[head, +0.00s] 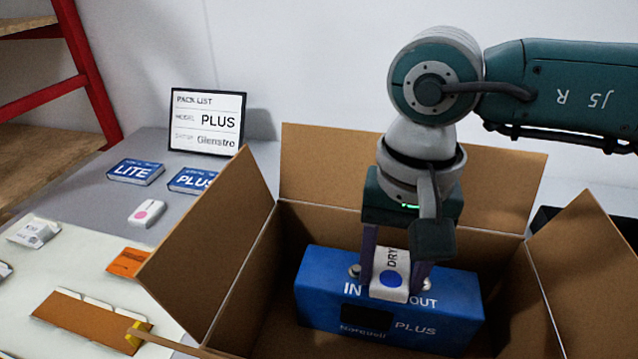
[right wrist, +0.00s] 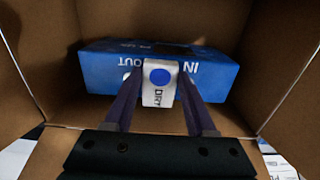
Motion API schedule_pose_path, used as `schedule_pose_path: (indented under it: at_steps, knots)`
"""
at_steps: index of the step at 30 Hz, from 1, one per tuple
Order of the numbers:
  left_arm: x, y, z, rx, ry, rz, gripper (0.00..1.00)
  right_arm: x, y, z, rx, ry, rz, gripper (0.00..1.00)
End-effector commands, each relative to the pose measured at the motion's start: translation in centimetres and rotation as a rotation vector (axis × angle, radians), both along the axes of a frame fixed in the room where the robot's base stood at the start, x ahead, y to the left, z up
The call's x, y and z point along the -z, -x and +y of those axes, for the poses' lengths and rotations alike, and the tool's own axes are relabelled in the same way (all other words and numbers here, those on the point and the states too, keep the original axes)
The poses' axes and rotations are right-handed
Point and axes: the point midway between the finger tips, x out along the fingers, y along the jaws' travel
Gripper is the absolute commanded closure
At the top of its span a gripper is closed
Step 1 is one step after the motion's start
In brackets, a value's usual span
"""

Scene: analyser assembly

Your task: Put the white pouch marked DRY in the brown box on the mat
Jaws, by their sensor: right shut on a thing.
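The white pouch marked DRY (head: 390,272), with a blue dot, is between the fingers of my right gripper (head: 397,285). The gripper is shut on it, and this shows in the right wrist view too, with the pouch (right wrist: 159,85) between both fingertips (right wrist: 157,92). The brown box (head: 215,265) stands open with its flaps spread. The gripper and pouch are inside its opening, in front of or over a blue PLUS unit (head: 400,330) that lies in the box. I cannot tell whether the pouch touches the unit. My left gripper is not in view.
A pack list sign (head: 207,121) reading PLUS stands at the back of the table. LITE (head: 136,172) and PLUS (head: 192,181) booklets, a white pouch with a pink dot (head: 147,213), an orange packet (head: 128,262) and a brown piece (head: 85,322) lie left of the box.

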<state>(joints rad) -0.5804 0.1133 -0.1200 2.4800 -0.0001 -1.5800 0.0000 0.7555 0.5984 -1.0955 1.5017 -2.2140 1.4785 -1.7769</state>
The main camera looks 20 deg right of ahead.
Motion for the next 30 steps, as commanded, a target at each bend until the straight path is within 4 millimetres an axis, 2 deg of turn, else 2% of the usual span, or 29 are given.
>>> schedule_pose_path:
  at_steps: [11,12,21,30]
  knots:
    - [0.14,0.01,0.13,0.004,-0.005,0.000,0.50,0.10,0.01,-0.01,0.000,0.000,0.000,0.96]
    - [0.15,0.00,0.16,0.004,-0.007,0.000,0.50,0.10,0.01,-0.01,0.000,0.000,0.000,0.41]
    - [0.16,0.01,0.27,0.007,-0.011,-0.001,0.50,0.11,0.01,0.00,0.000,0.000,0.000,0.09]
    - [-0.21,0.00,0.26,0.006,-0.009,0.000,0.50,-0.32,0.00,-0.01,0.000,0.000,0.000,0.09]
